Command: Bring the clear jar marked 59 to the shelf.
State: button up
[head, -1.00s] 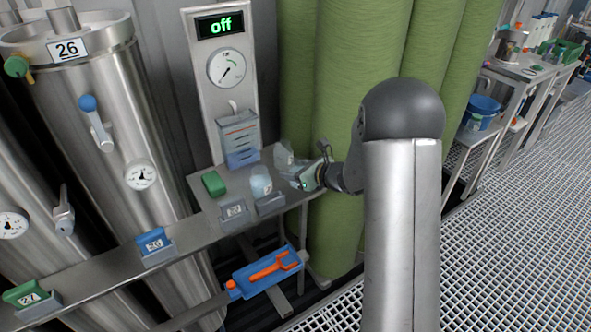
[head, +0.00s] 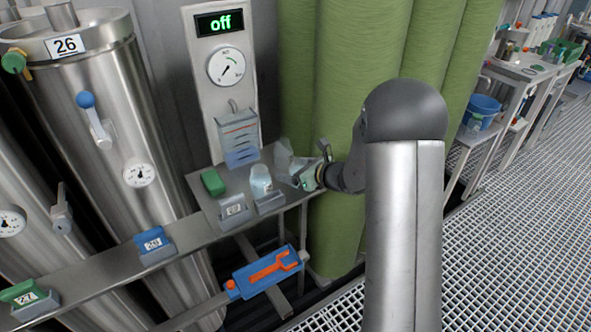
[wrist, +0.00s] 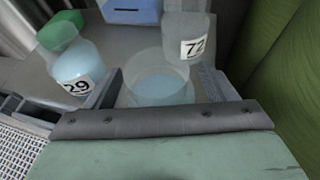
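In the wrist view a clear jar (wrist: 160,84) with pale blue liquid stands between the two dark fingers of my gripper (wrist: 160,85). Narrow gaps show beside the jar, so the fingers look open around it. No number shows on it. A jar marked 72 (wrist: 186,26) stands just behind it, to the right. A blue-filled jar marked 29 (wrist: 78,67) with a green cap stands left of the left finger. In the head view my gripper (head: 303,172) is low over the right end of the small ledge (head: 208,196), beside the clear jars. No 59 is readable.
A blue container (head: 240,153) hangs under a gauge panel reading off (head: 219,22). A green block (head: 213,182) and grey tag holders lie on the ledge. A blue tray with an orange wrench (head: 268,268) sits below. Green columns (head: 360,70) stand close behind my arm.

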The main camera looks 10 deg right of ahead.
jog(key=v, duration=1.7)
jog(key=shift+d, duration=0.15)
jog(key=shift+s+r, duration=0.15)
jog(key=s+a+r+n+g+p, duration=0.4)
jog(key=s+a+n+g, duration=0.5)
jog(key=s+a+n, duration=0.55)
jog(key=s+d+r+n+h+p, duration=0.1)
jog(key=s+d+n+h, duration=0.1)
jog(key=s+n+h, duration=0.2)
jog(key=s+d+n+g+h+p, duration=0.1)
jog(key=s+d+n+h+p, duration=0.1)
jog(key=s+n, duration=0.4)
jog(key=n+h, duration=0.1)
jog(key=n, duration=0.3)
jog(key=shift+d+r+n+g+h, duration=0.3)
jog(key=shift+d+r+n+h, duration=0.05)
jog(key=shift+h, duration=0.05)
